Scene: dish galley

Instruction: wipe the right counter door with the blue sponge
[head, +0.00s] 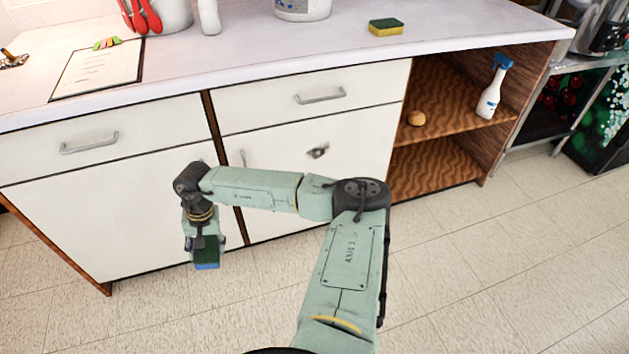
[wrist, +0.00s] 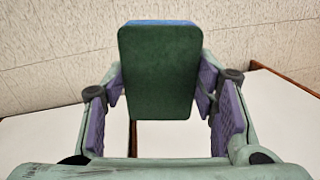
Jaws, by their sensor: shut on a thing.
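The blue sponge (head: 207,264) has a dark green face; in the wrist view that green face (wrist: 160,75) fills the middle, with a blue edge on top. My gripper (head: 205,243) is shut on the sponge, purple pads at its two sides. It hangs in front of the cabinet, low, near the left door's right side. The right counter door (head: 360,140) is white and looks closed, under the right drawer. A dark smudge (head: 318,152) shows on it. My arm hides much of its lower part. The sponge looks apart from the right door.
A yellow-green sponge (head: 386,27) lies on the white counter top (head: 260,40). Drawer handles (head: 320,96) stick out. The tiled floor (head: 480,260) is clear.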

